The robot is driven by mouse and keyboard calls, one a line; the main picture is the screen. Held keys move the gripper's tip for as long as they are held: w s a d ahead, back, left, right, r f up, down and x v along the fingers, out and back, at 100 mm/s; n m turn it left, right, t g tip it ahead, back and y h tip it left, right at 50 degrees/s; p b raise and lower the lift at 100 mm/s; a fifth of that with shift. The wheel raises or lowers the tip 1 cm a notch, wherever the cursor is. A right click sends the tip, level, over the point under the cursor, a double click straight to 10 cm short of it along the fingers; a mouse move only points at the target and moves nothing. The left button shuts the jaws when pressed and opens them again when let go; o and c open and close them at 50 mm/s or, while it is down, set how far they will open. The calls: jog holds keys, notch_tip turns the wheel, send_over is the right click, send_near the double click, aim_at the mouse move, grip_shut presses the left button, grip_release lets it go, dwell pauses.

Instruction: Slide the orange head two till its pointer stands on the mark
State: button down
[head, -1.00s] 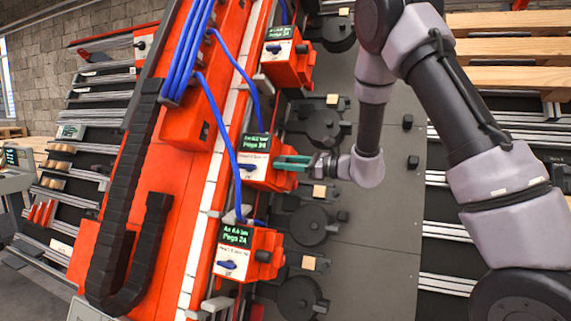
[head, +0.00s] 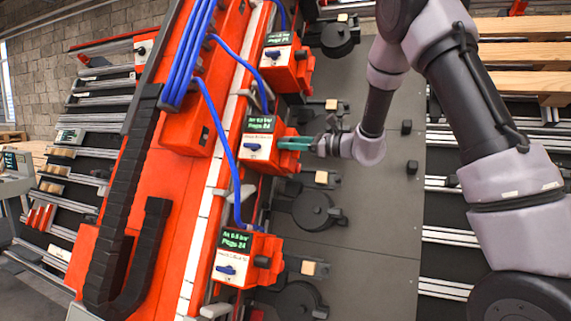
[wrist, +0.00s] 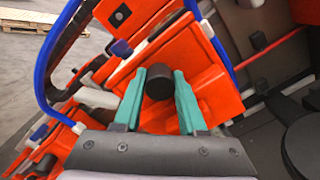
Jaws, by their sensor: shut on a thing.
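Three orange heads sit along the orange beam in the head view. The middle one, which I take as orange head two (head: 262,152), has a green-lit display, a white label plate and a blue lever. My gripper (head: 284,144) is at its right side with teal fingers. In the wrist view, my gripper (wrist: 160,90) has a finger on each side of the head's black knob (wrist: 159,82) and is shut on it. A white strip (head: 203,212) runs along the beam beside the heads. I cannot make out the pointer or the mark.
The upper orange head (head: 287,63) and the lower orange head (head: 246,262) stand apart from it along the beam. Blue hoses (head: 222,110) loop to the heads. Black round units (head: 312,210) line the grey plate (head: 375,215) at right.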

jog(key=shift+w+d+r, duration=0.2)
jog(key=shift+w+r, duration=0.15)
jog(key=shift+r, duration=0.3)
jog(key=shift+f, duration=0.15)
jog(key=c, duration=0.7)
grip_release()
jog(key=shift+c, duration=0.2)
jog(key=v, duration=1)
jog(key=shift+s+d, duration=0.2)
jog(key=shift+d, duration=0.15)
